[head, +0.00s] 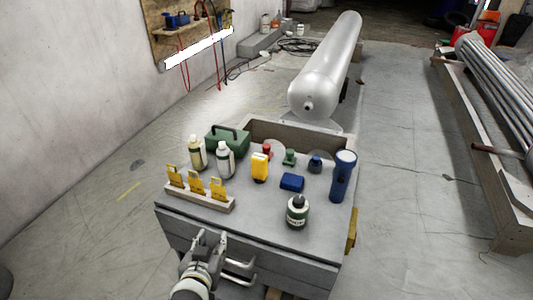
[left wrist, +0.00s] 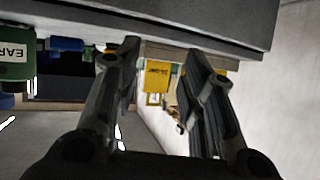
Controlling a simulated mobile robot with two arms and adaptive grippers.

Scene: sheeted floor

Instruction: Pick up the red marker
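A small red object (head: 266,149), which looks like the red marker, stands on the grey cabinet top behind the yellow device (head: 260,167), which partly hides its lower part. A similar green piece (head: 289,158) and blue piece (head: 315,163) stand to its right. My left gripper (head: 211,237) is at the front edge of the cabinet, well short of the red piece. In the left wrist view its two fingers (left wrist: 160,52) are apart with nothing between them. The red piece cannot be made out in that view. My right gripper is not in view.
Drawer handles (head: 238,265) project at the front.

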